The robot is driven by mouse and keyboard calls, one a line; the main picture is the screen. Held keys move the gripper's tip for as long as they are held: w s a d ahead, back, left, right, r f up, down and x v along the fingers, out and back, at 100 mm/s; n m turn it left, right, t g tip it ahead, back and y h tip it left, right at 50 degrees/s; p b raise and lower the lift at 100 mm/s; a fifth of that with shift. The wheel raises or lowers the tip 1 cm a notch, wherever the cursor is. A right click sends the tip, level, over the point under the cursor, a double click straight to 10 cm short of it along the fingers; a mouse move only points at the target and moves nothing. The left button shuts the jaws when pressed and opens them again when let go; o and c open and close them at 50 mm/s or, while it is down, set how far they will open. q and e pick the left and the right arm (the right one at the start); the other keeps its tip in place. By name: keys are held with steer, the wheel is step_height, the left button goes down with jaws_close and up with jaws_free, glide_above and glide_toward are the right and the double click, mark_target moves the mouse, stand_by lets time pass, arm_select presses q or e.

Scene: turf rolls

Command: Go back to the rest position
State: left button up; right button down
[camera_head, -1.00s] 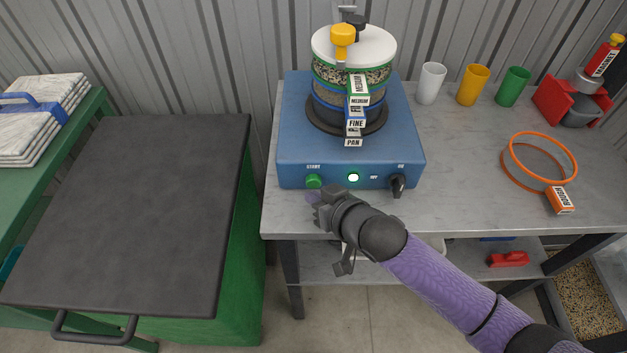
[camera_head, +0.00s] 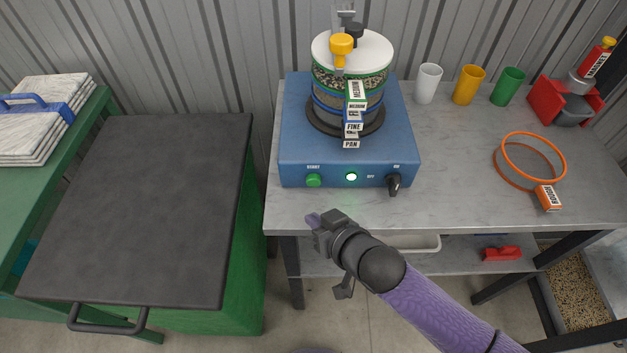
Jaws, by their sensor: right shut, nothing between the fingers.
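My right gripper (camera_head: 314,221) is at the front edge of the grey worktable (camera_head: 470,195), in front of the blue sieve shaker (camera_head: 350,160) and apart from it. It is shut and empty, with its purple-sleeved arm coming in from the lower right. The shaker has a green start button (camera_head: 314,180), a lit green lamp (camera_head: 351,177) and a black knob (camera_head: 394,183). A stack of sieves (camera_head: 345,85), with labels including medium, fine and pan, stands on it under a white lid. My left gripper is not in view.
White (camera_head: 428,84), yellow (camera_head: 469,85) and green (camera_head: 508,87) cups stand behind an orange ring (camera_head: 531,161) labelled rough. A red device (camera_head: 566,103) is at the far right. A green cabinet with a dark top (camera_head: 140,200) stands left, across a narrow floor gap.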

stand_by(0.4)
steer(key=s+d+r+m+g+h, duration=0.1)
steer(key=s+d+m+g+h, duration=0.2)
steer(key=s+d+g+h, duration=0.85)
steer(key=s+d+f+t+y, duration=0.2)
steer(key=s+f, duration=0.3)
steer(key=f, duration=0.5)
steer(key=s+d+f+t+y, duration=0.15)
steer(key=s+f, duration=0.25)
steer(key=f, duration=0.5)
steer(key=s+d+f+g, duration=0.1)
steer(key=s+d+f, duration=0.1)
steer(key=s+f, duration=0.7)
steer(key=s, duration=0.3)
steer(key=shift+s+d+f+n, duration=0.2)
steer(key=shift+s+d+n, duration=0.05)
steer(key=shift+s+n, duration=0.15)
steer(key=c, duration=1.3)
jaws_free()
steer(key=shift+c, duration=0.2)
stand_by(0.7)
